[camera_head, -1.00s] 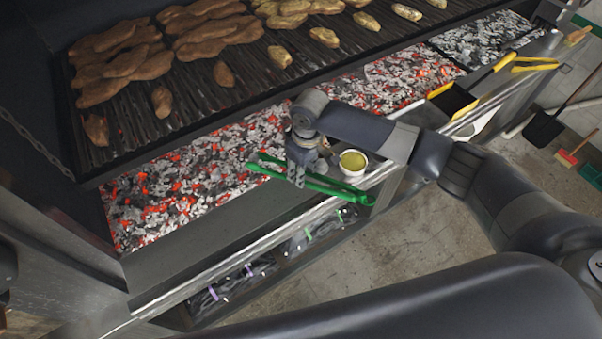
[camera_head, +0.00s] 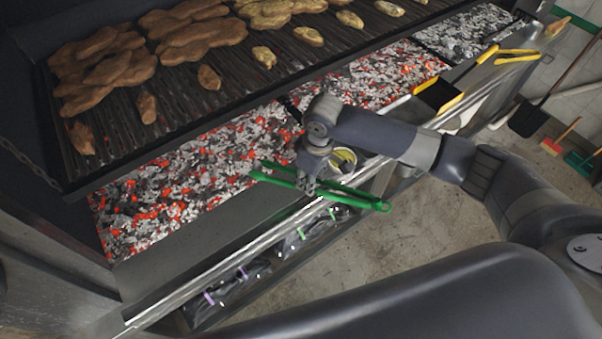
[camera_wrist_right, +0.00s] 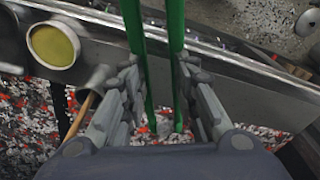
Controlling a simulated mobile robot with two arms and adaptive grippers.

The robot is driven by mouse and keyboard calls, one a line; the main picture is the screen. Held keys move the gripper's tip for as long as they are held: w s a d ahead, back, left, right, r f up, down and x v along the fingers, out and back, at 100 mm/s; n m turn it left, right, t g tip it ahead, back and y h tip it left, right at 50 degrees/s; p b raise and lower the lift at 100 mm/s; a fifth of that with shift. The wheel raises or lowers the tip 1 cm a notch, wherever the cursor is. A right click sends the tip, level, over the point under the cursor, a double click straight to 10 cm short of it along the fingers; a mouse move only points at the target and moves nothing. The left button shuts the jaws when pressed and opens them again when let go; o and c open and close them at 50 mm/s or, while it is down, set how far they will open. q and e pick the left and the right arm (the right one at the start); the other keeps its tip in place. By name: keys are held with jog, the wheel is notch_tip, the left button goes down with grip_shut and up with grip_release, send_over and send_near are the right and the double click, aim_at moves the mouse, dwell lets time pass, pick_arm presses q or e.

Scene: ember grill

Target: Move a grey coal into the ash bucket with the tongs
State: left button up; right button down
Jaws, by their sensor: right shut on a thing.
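My right gripper (camera_head: 308,184) is shut on the green tongs (camera_head: 352,197). The tongs' tips reach left over the near edge of the coal bed (camera_head: 185,170), and their other end extends right past the front ledge. In the right wrist view the two green arms (camera_wrist_right: 176,45) run between my fingers (camera_wrist_right: 158,95), spaced apart, with coals below. I cannot tell whether a coal is between the tips. The bed mixes glowing red and grey coals; a greyer section (camera_head: 462,35) lies at the far right. No ash bucket can be clearly identified. My left gripper is not in view.
A cup of yellow sauce (camera_head: 343,158) stands on the ledge beside my right gripper and also shows in the wrist view (camera_wrist_right: 53,44). The grill grate (camera_head: 180,100) with food is above the coals. A black, yellow-edged tool (camera_head: 438,95) lies on the right.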

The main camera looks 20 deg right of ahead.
jog(key=s+d+r, duration=0.2)
jog(key=s+d, duration=0.3)
jog(key=s, duration=0.2)
jog(key=shift+d, duration=0.4)
jog(key=shift+w+f, duration=0.1)
